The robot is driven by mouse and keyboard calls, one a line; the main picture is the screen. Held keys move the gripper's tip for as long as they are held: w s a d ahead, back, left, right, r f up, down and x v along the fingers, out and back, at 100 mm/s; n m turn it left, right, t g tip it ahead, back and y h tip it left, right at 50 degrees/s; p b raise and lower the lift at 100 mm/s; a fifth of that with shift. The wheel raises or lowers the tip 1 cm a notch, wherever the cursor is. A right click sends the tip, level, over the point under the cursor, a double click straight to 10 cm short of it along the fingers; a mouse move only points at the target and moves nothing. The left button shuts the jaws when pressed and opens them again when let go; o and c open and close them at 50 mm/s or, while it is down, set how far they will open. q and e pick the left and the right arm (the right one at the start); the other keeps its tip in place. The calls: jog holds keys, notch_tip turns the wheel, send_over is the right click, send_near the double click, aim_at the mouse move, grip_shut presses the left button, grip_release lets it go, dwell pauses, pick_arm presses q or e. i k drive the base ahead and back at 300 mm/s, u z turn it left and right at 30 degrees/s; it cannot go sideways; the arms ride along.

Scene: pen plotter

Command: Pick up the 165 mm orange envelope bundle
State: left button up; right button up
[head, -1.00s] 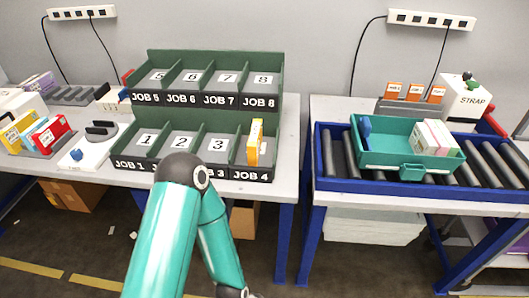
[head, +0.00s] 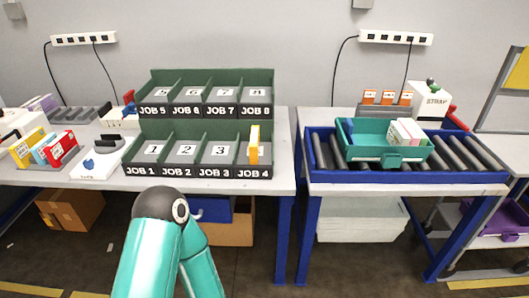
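An upright yellow-orange bundle (head: 253,145) with a white patch stands in the JOB 4 compartment of the lower green rack (head: 189,133), at its right end. I cannot read its size. A teal arm of mine rises from the bottom edge, left of centre, in front of the table. Its gripper is out of frame, and my other gripper does not show either. The bundle is apart from my arm and fully in sight above the compartment's front lip.
JOB 1, 2 and 3 look empty, as do JOB 5 to 8 in the upper rack. Coloured packs (head: 45,150) stand at the left. A teal tray (head: 362,152) with white packs sits on the roller conveyor (head: 465,155). A floor gap separates the tables.

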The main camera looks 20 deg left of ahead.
aim_at(253, 144)
jog(key=u, duration=0.15)
jog(key=i, duration=0.9)
jog(key=z, duration=0.05)
